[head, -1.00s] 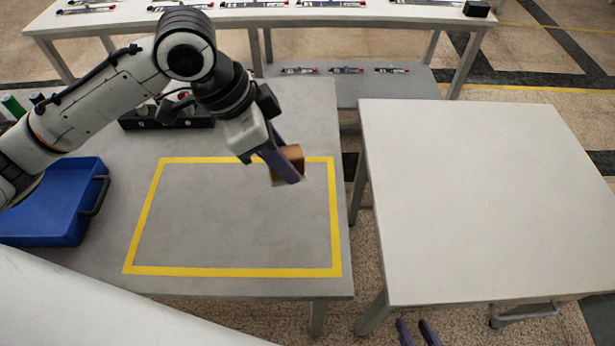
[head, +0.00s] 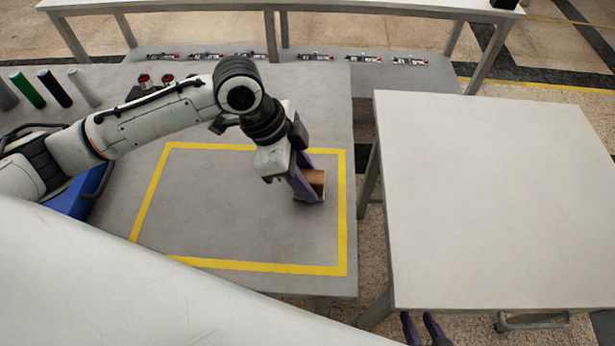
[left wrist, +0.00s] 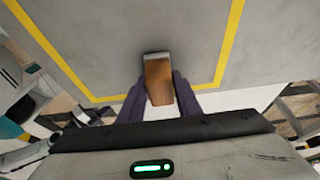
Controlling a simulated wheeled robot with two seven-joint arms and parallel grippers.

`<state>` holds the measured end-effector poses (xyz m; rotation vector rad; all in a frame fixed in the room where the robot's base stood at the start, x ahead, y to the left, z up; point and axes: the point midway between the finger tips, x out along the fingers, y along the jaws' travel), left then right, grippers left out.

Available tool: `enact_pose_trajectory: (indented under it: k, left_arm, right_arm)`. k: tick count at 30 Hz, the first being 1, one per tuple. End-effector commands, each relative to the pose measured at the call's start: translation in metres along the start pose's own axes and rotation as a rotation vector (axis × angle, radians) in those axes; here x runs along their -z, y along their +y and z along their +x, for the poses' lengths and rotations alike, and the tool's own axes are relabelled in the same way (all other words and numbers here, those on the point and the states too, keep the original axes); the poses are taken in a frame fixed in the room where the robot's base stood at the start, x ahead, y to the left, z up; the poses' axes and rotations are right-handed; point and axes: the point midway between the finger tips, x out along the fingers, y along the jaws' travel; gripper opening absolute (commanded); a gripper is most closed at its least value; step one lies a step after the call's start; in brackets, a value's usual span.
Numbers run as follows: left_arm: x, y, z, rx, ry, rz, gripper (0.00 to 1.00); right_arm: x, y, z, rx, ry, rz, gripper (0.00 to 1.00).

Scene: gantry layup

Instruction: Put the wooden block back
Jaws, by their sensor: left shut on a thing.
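The brown wooden block (head: 315,181) is between the purple fingers of my left gripper (head: 309,184), which is shut on it. It is inside the yellow taped rectangle (head: 230,266) on the grey table, near its right side. I cannot tell for sure whether its underside touches the table. In the left wrist view the block (left wrist: 158,80) stands between the two fingers (left wrist: 160,95), with the yellow tape line around it. My right gripper (head: 422,328) shows only as purple fingers at the bottom edge, apart from each other, over the floor.
A white table (head: 490,190) stands to the right, bare, across a gap. A blue bin (head: 75,200) is at the left, partly behind my arm. Several cylinders (head: 55,88) stand at the back left. The rest of the taped area is clear.

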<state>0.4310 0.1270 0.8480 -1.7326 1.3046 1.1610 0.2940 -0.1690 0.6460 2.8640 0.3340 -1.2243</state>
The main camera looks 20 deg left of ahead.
Motion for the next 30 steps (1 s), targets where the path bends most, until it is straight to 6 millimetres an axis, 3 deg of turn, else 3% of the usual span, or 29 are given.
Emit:
enact_pose_trajectory:
  k: [10,11,14,24,30]
  left_arm:
    - [0.0,0.0,0.003,0.001,0.002,0.0,0.1]
    - [-0.001,0.0,0.003,0.001,0.002,0.0,0.34]
    - [-0.001,0.0,0.003,0.001,0.002,0.0,0.49]
    - [0.001,-0.001,0.0,0.002,0.002,0.001,0.49]
    - [0.001,-0.002,-0.029,0.005,0.002,0.0,0.49]
  right_arm:
    - [0.003,0.0,0.0,0.0,0.004,-0.001,0.31]
    - [0.003,0.0,0.0,0.0,0.004,-0.001,0.31]
    - [0.003,0.0,0.0,0.0,0.005,-0.001,0.31]
    - [0.003,0.0,0.001,0.0,0.005,-0.002,0.31]
    - [0.005,0.0,-0.001,0.0,0.005,-0.002,0.31]
